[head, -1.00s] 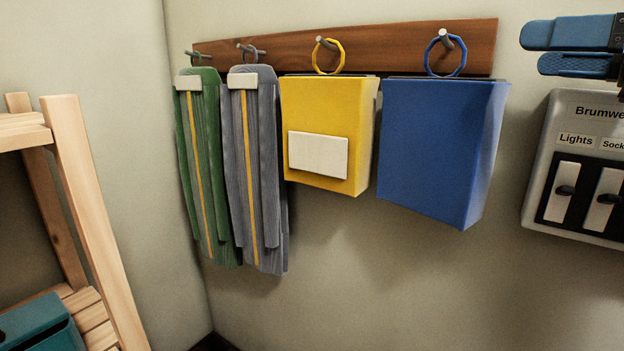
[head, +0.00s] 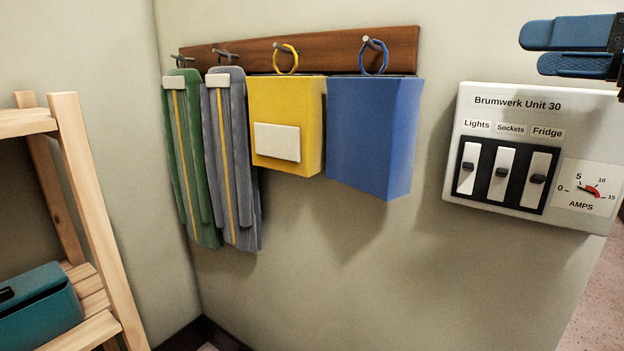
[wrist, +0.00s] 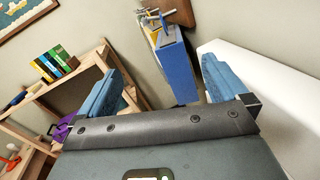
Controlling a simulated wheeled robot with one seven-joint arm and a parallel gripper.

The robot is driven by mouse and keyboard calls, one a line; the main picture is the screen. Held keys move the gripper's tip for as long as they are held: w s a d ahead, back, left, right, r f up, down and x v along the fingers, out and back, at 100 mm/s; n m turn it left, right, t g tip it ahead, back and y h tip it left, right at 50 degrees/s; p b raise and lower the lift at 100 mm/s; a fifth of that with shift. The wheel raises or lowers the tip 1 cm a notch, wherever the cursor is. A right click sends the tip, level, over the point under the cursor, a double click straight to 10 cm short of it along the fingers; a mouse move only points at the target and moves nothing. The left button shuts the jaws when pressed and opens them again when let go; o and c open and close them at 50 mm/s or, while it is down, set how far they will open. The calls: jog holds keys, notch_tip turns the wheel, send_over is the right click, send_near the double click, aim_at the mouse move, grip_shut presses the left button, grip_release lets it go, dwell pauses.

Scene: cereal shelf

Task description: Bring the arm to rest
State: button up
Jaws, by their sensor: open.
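My gripper (head: 522,50) shows at the top right of the head view, its two blue fingers apart with nothing between them. In the wrist view my gripper (wrist: 158,84) also shows open and empty, its fingers spread wide. It touches nothing that I can see. In the head view it is above the white switch unit (head: 467,102), in front of the wall. Most of my arm is outside the head view.
A wooden shelf (head: 90,200) with a teal box (head: 40,315) stands left. In the wrist view, books (wrist: 55,63) stand on a shelf.

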jog(key=s+a+f+m+t+y+p, duration=0.1)
jog(key=s+a+f+m+t+y, duration=0.7)
jog(key=s+f+m, duration=0.65)
jog(key=s+d+f+m+g+h, duration=0.1)
jog(key=s+f+m+g+h, duration=0.2)
jog(key=s+f+m+h, duration=0.6)
jog(key=s+d+f+m+g+h+p, duration=0.1)
jog(key=s+f+m+g+h, duration=0.3)
jog(key=s+f+m+h, duration=0.6)
jog(key=s+f+m, duration=0.5)
jog(key=s+m, duration=0.1)
jog(key=m, duration=0.2)
jog(key=shift+s+d+f+h, duration=0.3)
jog(key=shift+s+f, duration=0.1)
dwell(1.0)
